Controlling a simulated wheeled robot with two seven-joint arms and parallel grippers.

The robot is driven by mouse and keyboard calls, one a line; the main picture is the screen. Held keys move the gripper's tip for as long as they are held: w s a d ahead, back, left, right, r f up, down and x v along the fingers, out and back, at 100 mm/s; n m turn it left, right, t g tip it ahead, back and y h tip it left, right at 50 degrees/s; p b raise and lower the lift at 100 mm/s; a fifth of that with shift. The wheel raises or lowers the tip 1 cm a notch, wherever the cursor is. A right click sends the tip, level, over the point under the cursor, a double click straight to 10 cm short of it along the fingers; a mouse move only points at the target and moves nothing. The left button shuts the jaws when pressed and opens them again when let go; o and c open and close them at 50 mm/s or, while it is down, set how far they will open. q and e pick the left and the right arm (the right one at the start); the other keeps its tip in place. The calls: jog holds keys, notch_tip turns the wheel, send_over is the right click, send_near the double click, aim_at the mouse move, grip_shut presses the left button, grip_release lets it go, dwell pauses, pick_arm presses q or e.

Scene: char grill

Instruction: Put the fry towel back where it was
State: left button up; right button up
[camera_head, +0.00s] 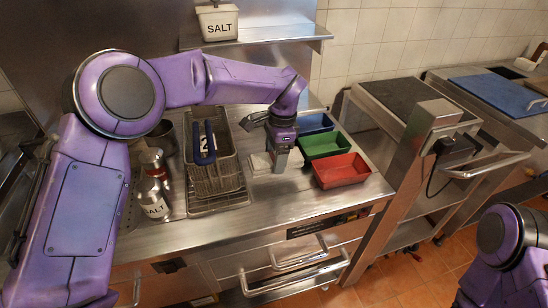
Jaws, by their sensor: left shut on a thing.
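The fry towel (260,163) is a pale, flat, folded cloth at the middle of the steel counter. It lies between the fry basket and the coloured trays. My left gripper (280,165) reaches down over it from above and is shut on it, with cloth showing on both sides of the fingers. The fingertips and the middle of the towel are partly hidden. Part of my right arm shows at the bottom right; its gripper is out of view.
A wire fry basket (217,178) stands left of the towel. Red (341,171), green (325,146) and blue (315,123) trays stand to the right. A salt shaker (154,199) is at the left. The counter's front strip (300,200) is clear.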

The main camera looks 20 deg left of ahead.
pick_arm(q)
jog(key=shift+w+a+f, duration=0.3)
jog(key=shift+w+f, duration=0.45)
jog(key=shift+w, duration=0.1)
notch_tip(320, 180, down, 2)
jog(key=shift+a+f+p, duration=0.15)
jog(key=shift+f+p, duration=0.05)
jog(key=shift+p, duration=0.9)
jog(key=shift+s+f, duration=0.3)
jog(key=shift+s, duration=0.1)
jog(key=shift+w+f, duration=0.25)
jog(key=o, duration=1.1)
jog(key=shift+s+r, duration=0.15)
pick_arm(e)
notch_tip(320, 180, up, 2)
jog(key=shift+r, duration=0.1)
